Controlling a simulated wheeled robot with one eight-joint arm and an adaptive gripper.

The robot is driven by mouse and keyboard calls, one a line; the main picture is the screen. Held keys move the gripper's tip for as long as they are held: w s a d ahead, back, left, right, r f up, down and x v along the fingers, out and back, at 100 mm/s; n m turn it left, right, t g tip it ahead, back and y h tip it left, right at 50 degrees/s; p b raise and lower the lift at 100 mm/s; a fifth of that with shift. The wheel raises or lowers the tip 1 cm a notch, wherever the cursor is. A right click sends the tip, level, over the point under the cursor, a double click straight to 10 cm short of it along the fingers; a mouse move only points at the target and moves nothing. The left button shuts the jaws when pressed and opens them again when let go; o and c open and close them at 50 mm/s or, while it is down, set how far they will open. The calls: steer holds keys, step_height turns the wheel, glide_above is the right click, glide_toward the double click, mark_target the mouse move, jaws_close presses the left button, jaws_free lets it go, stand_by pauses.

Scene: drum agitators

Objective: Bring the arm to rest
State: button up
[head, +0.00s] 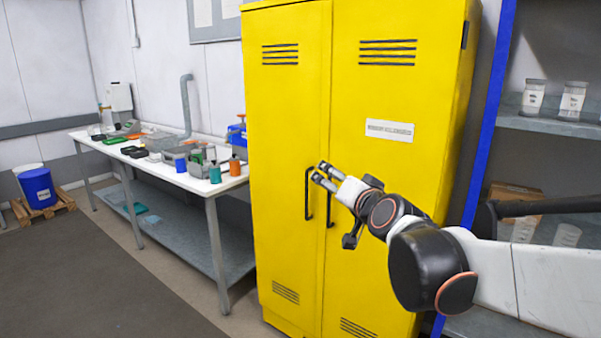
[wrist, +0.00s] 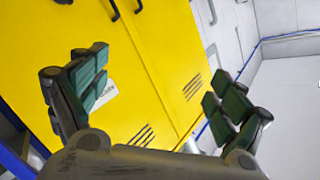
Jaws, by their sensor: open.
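My arm reaches in from the right in the head view, and my gripper (head: 325,174) is in front of the yellow cabinet (head: 285,110), near its door handles. In the wrist view the two fingers of my gripper (wrist: 160,98) stand wide apart with nothing between them. The yellow cabinet also fills much of the wrist view (wrist: 150,60). Both cabinet doors look closed. The left black handle (head: 308,195) is beside the fingertips in the head view; I cannot tell whether they touch it. The right handle (head: 330,210) is partly hidden behind my gripper.
A long workbench (head: 185,182) with bottles, boxes and tools stands on the left. A blue drum (head: 38,188) sits on a pallet at the far left. Shelving with a blue post (head: 487,120) and jars stands close on the right, by my arm. The floor (head: 90,265) at the front left is clear.

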steer(key=s+d+f+n+g+h, duration=0.1)
steer(key=s+d+f+g, duration=0.2)
steer(key=s+f, duration=0.3)
steer(key=s+d+f+n+g+h, duration=0.1)
steer(key=s+d+f, duration=0.3)
steer(key=s, duration=1)
steer(key=s+d+f+n+g+h, duration=0.2)
steer(key=s+d+f+g, duration=0.2)
steer(key=s+f, duration=0.3)
steer(key=s, duration=0.3)
steer(key=shift+f+n+g, duration=0.3)
steer(key=shift+f, duration=0.1)
steer(key=shift+s, duration=0.1)
